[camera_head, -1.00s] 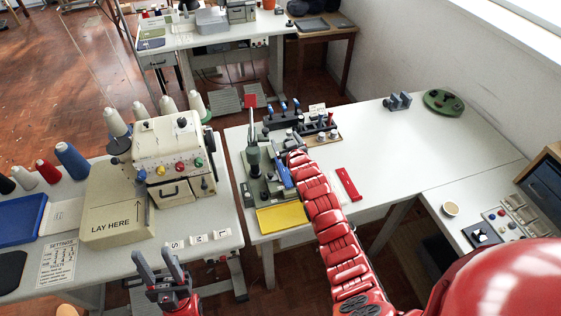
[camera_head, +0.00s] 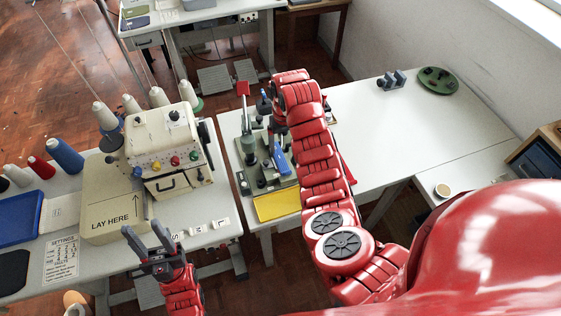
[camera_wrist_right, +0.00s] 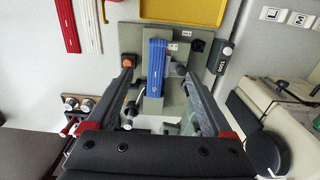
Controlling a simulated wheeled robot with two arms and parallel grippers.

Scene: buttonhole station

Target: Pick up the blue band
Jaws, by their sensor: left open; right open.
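The blue band (camera_head: 282,160) lies on the grey-green fixture plate (camera_head: 243,181) on the middle table. In the right wrist view the ribbed blue band (camera_wrist_right: 156,60) lies lengthwise between the two fingers. My right gripper (camera_wrist_right: 158,72) is open and empty above it, one finger on each side, and I see no contact. In the head view my right arm reaches over the fixture and its fingers are mostly hidden. My left gripper (camera_head: 141,230) is open and empty in front of the left table, fingers pointing up.
A yellow tray (camera_head: 277,204) sits at the plate's front edge. A red band (camera_wrist_right: 62,22) and a white band (camera_wrist_right: 88,24) lie beside the plate. A green lever press (camera_head: 247,145) stands left of the blue band. The table's right half is mostly clear.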

